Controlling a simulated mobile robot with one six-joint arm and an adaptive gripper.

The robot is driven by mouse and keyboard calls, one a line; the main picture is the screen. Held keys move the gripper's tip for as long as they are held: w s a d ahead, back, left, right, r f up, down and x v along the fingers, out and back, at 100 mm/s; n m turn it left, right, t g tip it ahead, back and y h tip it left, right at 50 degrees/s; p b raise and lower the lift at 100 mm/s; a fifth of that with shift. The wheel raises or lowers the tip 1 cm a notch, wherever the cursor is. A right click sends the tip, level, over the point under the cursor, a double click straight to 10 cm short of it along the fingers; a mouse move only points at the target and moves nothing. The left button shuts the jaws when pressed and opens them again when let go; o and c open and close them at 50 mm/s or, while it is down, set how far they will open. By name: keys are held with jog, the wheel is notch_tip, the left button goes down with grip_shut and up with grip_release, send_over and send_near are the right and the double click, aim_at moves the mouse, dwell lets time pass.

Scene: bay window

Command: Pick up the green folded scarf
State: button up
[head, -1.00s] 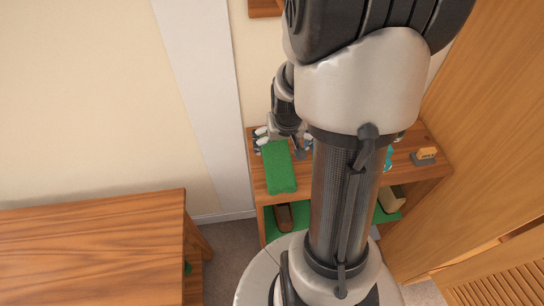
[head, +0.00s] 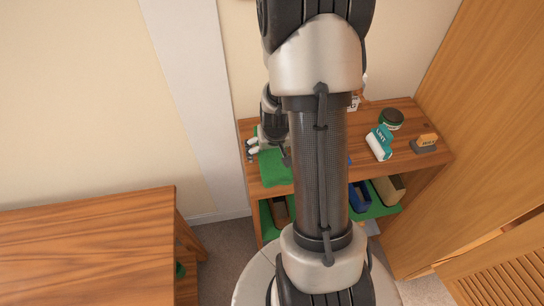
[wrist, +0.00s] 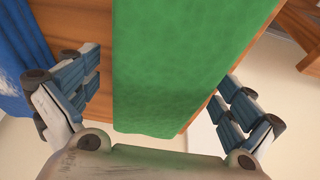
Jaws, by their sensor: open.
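The green folded scarf (head: 275,170) lies on the top of the wooden shelf unit, near its left end. My gripper (head: 268,152) is over the scarf's back part in the head view, and my arm hides part of the scarf's right side. In the wrist view the scarf (wrist: 180,65) runs between the two spread fingers of my gripper (wrist: 160,92). The fingers are open, one on each side of the scarf, with gaps between them and the cloth. I cannot tell how far they are above the shelf top.
On the shelf top (head: 400,160) to the right are a white and teal box (head: 379,142), a dark round jar (head: 391,119) and a brush-like block (head: 425,143). A blue cloth-like thing (wrist: 14,65) is left of my gripper. A wooden table (head: 90,235) stands at left.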

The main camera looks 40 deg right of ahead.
jog(key=shift+c, duration=0.5)
jog(key=c, duration=1.2)
